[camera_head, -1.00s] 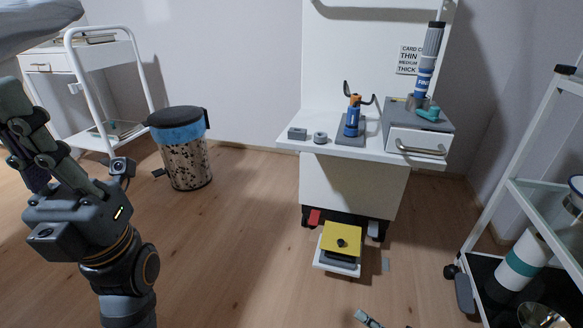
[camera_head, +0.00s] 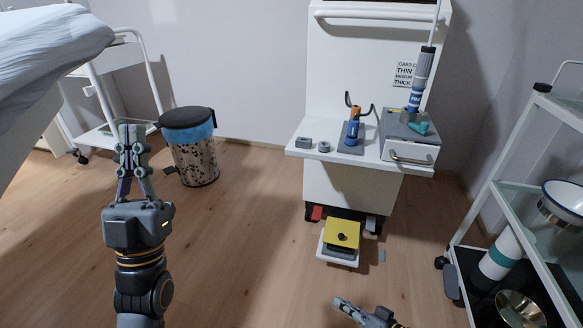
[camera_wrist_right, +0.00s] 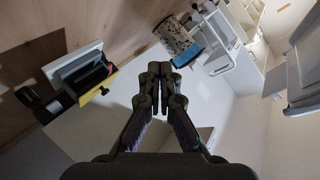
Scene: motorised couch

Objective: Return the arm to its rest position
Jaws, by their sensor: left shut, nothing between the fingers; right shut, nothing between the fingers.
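My left gripper (camera_head: 132,140) stands upright at the left in the head view, its fingers closed together and empty. It appears in front of the floor and the bin area. My right gripper (camera_head: 343,304) enters at the bottom edge of the head view, and only its front part shows. In the right wrist view its fingers (camera_wrist_right: 160,75) meet at the tips with nothing between them. Most of my right arm is out of the head view.
A white cabinet (camera_head: 350,185) with a pedal unit (camera_head: 342,235) stands in the middle. A speckled bin (camera_head: 195,160) and the couch (camera_head: 45,60) are at the left. A shelved trolley (camera_head: 520,200) stands at the right.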

